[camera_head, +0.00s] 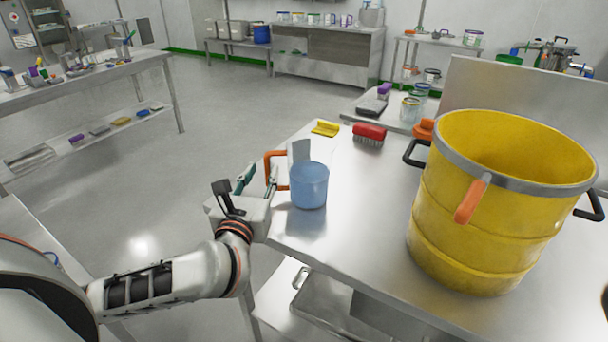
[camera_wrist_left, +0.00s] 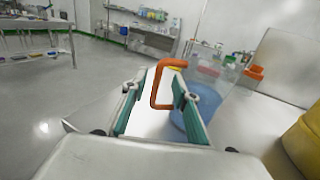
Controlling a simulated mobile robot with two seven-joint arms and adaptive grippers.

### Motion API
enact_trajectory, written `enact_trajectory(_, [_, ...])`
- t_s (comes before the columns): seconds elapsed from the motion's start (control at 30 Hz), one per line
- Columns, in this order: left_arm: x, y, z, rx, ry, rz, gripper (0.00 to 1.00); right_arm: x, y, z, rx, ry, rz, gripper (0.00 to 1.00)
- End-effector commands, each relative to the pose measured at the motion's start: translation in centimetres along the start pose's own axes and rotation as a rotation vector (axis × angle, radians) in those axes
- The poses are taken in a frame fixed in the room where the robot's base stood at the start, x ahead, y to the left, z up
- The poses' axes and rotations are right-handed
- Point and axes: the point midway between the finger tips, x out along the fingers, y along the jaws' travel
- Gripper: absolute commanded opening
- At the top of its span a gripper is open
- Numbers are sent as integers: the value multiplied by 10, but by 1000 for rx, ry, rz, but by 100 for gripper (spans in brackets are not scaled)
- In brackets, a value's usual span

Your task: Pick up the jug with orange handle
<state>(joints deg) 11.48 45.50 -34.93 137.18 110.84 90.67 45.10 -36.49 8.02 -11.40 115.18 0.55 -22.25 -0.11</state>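The jug (camera_head: 309,187) is translucent blue with a clear upper part and an orange handle (camera_head: 268,166). It stands upright on the steel table, its handle turned left toward my left gripper (camera_head: 259,178). In the left wrist view the jug (camera_wrist_left: 198,118) is partly hidden behind the right finger. There the orange handle (camera_wrist_left: 154,90) shows between the two spread fingers of my left gripper (camera_wrist_left: 157,88). The gripper is open, and I see no finger closed on the handle. My right gripper is not in view.
A large yellow drum (camera_head: 480,215) stands on the table (camera_head: 345,225) to the right of the jug. A red brush (camera_head: 369,132) and a yellow scraper (camera_head: 326,128) lie behind the jug. The tabletop in front of the jug is clear.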

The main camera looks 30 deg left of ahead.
Motion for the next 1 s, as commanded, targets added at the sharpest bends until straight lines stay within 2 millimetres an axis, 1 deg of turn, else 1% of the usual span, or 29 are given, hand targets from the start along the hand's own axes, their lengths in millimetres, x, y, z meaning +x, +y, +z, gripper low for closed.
enact_trajectory(0.17, [20, 2, -3, 4, -2, 2, 29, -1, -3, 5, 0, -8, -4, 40])
enact_trajectory(0.23, [31, 3, -4, 5, -4, 2, 29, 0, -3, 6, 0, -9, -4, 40])
enact_trajectory(0.4, [51, 2, -5, 3, -4, 1, 29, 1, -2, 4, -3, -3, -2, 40])
enact_trajectory(0.5, [56, 2, -5, 2, -2, 0, 29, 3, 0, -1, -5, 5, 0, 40])
enact_trajectory(0.7, [56, 2, -5, 2, -2, 0, 29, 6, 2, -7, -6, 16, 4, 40])
enact_trajectory(0.73, [56, 2, -5, 2, -2, 0, 24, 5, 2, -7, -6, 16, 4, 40])
enact_trajectory(0.77, [56, 2, -5, 2, -2, 0, 16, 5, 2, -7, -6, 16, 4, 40])
enact_trajectory(0.8, [56, 2, -5, 2, -2, 0, 6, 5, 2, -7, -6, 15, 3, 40])
enact_trajectory(0.83, [56, 2, -5, 2, -2, 0, 0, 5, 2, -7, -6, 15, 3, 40])
enact_trajectory(1.0, [56, 2, -3, 1, -7, 0, 0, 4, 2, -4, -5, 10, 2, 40])
